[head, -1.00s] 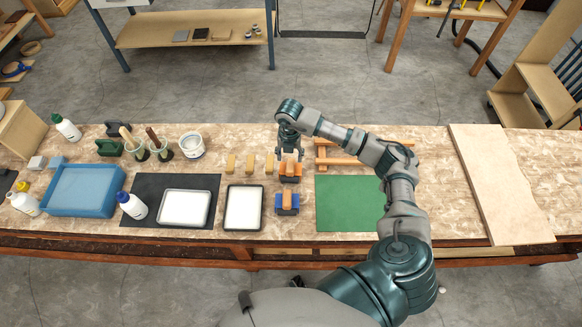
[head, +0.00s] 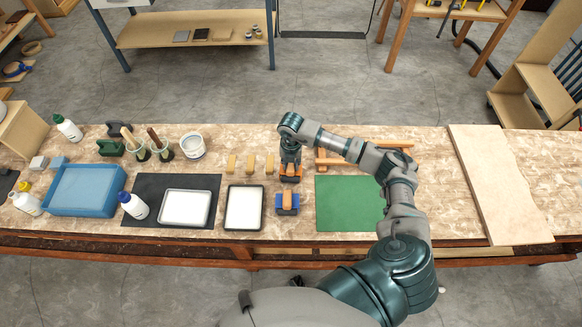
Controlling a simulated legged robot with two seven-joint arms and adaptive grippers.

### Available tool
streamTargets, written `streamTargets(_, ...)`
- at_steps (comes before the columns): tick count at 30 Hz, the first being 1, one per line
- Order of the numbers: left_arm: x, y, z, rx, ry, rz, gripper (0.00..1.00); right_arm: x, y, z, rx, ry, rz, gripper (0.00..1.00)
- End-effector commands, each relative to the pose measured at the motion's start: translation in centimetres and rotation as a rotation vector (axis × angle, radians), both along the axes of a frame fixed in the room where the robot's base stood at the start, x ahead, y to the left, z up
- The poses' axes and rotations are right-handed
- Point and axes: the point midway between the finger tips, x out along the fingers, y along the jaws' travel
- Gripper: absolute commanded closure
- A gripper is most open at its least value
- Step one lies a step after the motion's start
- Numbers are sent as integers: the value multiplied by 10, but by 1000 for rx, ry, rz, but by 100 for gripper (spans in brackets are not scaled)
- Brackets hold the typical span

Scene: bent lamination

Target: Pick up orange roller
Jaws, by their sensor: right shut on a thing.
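My left gripper is not in view.
Small wooden blocks (head: 250,164) stand left of the gripper. White trays (head: 243,208), a green mat (head: 348,204) and a wooden clamp-like frame (head: 335,161) lie close by. A blue tub (head: 82,191), bottles and brush pots fill the left; a pale board (head: 497,185) lies right.

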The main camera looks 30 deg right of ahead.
Motion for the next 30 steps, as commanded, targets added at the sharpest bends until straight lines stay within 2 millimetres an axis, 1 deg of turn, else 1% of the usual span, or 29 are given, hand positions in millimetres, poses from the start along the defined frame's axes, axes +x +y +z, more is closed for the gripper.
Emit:
streamTargets(2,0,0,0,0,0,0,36,0,-1,0,-2,1,-1,100)
streamTargets(5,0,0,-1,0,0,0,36,0,-1,6,-1,-1,-1,100)
streamTargets(8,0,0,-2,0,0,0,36,1,-1,23,-2,-4,0,100)
streamTargets(15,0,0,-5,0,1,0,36,1,0,74,-2,-5,0,100)
streamTargets(18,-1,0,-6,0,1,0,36,1,0,89,0,-2,-1,100)
streamTargets(22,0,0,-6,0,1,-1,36,0,0,98,-2,0,-2,100)
streamTargets(29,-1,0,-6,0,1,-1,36,0,0,100,-2,1,-1,100)
streamTargets(30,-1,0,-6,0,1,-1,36,0,0,100,-2,1,-1,72)
